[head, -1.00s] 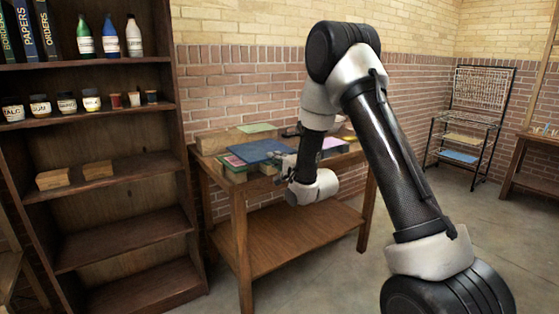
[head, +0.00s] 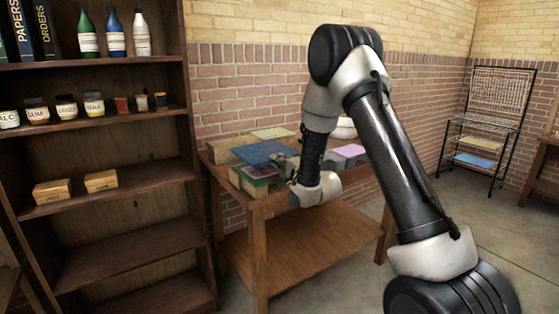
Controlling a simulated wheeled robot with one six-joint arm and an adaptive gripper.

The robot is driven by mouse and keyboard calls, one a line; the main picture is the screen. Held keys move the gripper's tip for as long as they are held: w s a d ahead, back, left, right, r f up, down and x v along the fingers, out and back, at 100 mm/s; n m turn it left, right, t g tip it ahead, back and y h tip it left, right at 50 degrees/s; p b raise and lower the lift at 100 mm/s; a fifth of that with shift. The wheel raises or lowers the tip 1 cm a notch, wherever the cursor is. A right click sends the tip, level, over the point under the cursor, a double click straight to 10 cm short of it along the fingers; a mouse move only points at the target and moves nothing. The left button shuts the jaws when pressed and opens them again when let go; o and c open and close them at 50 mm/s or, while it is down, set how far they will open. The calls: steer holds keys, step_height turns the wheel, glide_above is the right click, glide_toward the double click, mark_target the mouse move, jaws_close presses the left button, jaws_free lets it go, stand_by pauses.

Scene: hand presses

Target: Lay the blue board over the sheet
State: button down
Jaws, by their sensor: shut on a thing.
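The blue board (head: 264,152) is a flat, dark blue panel, held roughly level over the left part of the wooden table. My gripper (head: 284,163) is at the board's right edge and shut on it; my own wrist partly hides the fingers.
A wooden block with a light green top (head: 272,133) lies behind the board. A pink-topped block (head: 350,151) and a white bowl (head: 344,129) are to the right, partly behind my arm. A tall shelf (head: 120,160) stands close on the left; a drying rack (head: 485,130) stands far right.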

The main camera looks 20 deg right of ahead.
step_height(320, 180, down, 6)
stand_by(0.5)
steer(key=shift+f, duration=0.2)
stand_by(1.4)
steer(key=c, duration=1.3)
jaws_free()
steer(key=shift+s, duration=0.1)
steer(key=shift+v, duration=3.2)
steer(key=shift+r, duration=0.1)
